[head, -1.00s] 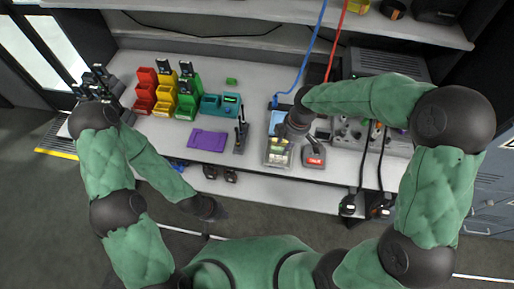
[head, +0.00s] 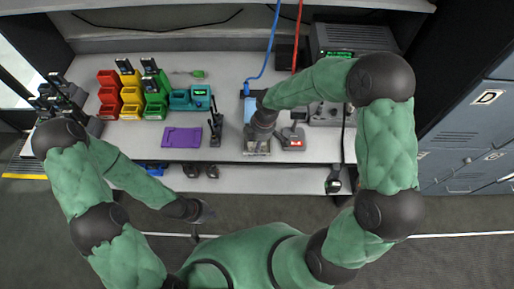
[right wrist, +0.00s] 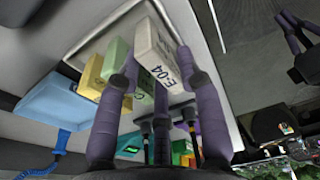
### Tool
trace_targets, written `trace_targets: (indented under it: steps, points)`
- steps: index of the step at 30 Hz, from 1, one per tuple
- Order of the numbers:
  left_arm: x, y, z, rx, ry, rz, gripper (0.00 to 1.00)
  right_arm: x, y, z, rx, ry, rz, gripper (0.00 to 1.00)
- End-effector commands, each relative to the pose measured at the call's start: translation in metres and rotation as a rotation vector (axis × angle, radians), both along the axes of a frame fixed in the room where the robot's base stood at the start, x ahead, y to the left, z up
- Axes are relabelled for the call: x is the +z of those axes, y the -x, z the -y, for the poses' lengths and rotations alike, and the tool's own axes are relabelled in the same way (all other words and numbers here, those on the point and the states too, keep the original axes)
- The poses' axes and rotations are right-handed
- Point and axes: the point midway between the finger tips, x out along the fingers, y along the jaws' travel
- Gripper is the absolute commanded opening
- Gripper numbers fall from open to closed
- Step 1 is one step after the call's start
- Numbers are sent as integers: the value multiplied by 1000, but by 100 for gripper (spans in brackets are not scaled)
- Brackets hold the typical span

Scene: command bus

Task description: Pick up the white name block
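The white name block (right wrist: 157,58), marked E-04, stands in a shallow tray (right wrist: 98,32) at the end of a row with a green block (right wrist: 117,50) and a yellow block (right wrist: 92,72). My right gripper (right wrist: 160,62) has one finger on each side of the white block in the right wrist view. I cannot tell whether both fingers press on it. In the head view my right gripper (head: 259,141) points down over the tray (head: 257,153) and hides most of it. My left gripper (head: 203,213) hangs low in front of the bench, its fingers too small to read.
Red (head: 108,94), yellow (head: 131,96) and green bins (head: 155,101) stand at the left on the bench.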

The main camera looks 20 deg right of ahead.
Motion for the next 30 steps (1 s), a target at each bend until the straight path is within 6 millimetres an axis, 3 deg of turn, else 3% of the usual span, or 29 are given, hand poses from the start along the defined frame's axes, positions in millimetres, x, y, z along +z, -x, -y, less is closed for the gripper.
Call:
trace_targets:
  steps: [8, 12, 13, 24, 30]
  points:
    - [-2, 0, 0, 0, 0, 0, 0, -6, -1, -1, -1, -1, 3, 37]
    - [-2, 0, 0, 0, 0, 0, 0, -6, -1, -1, -1, 0, 3, 3]
    - [-2, 0, 0, 0, 0, 0, 0, -6, -1, -1, -1, 0, 3, 0]
    - [-2, 0, 0, 0, 0, 0, 0, -6, -1, -1, -1, 0, 3, 0]
    - [1, 0, 0, 0, 0, 0, 0, 4, -1, -1, -2, 0, 4, 0]
